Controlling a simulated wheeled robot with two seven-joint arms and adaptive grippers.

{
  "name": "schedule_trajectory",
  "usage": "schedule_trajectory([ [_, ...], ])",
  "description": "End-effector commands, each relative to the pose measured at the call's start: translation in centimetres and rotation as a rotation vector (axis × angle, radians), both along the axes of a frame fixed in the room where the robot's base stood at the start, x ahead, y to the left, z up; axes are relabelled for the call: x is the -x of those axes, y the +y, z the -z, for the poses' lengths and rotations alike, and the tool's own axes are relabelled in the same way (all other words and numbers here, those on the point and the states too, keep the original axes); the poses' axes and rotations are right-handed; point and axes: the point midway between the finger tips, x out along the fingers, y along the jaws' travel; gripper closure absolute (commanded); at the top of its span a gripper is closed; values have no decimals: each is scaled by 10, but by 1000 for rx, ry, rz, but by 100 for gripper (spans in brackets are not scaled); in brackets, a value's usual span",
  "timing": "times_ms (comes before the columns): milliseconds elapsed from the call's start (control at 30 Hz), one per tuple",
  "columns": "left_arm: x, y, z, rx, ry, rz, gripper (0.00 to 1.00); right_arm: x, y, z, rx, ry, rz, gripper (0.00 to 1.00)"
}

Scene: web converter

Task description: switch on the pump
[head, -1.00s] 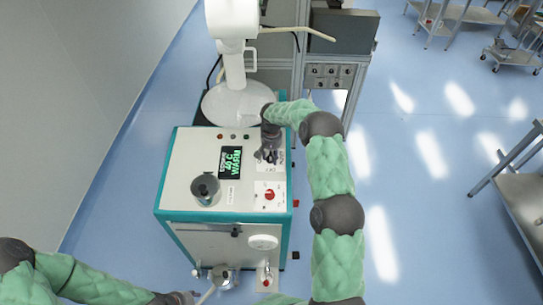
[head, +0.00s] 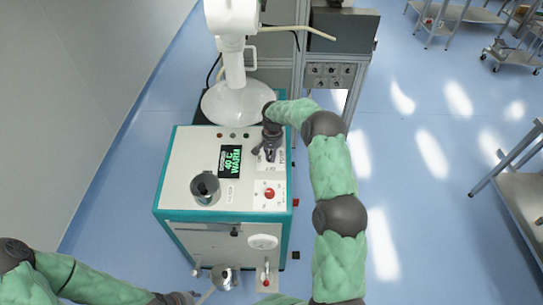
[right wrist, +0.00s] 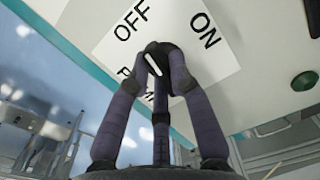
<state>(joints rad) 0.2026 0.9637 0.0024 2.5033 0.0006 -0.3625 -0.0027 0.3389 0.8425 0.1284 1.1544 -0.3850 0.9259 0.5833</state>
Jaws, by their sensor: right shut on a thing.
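The pump switch (right wrist: 154,66) is a dark knob with a white pointer mark, on a white plate (right wrist: 100,45) lettered OFF and ON in the right wrist view. A lower word is partly covered by a finger. My right gripper (right wrist: 158,60) is shut on the knob from above. The white mark leans up and left, roughly toward OFF, but fingers hide much of the knob. In the head view my right gripper (head: 268,155) is at the top right of the machine's panel. My left gripper (head: 187,298) shows only partly at the bottom edge, its jaws unclear.
The teal and white machine (head: 185,150) carries a green-lettered display (head: 229,161), a metal cup (head: 205,188) and a red knob (head: 269,193). A silver bowl-shaped thing (head: 225,279) is near its front. A white column stands behind.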

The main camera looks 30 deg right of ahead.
Motion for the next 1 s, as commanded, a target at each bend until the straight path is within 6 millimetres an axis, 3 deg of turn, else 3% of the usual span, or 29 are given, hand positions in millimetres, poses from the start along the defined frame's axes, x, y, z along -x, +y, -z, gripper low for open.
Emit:
schedule_trajectory([
  [1000,0,0,37,0,0,0,55,3,2,1,-129,-83,937,100],
])
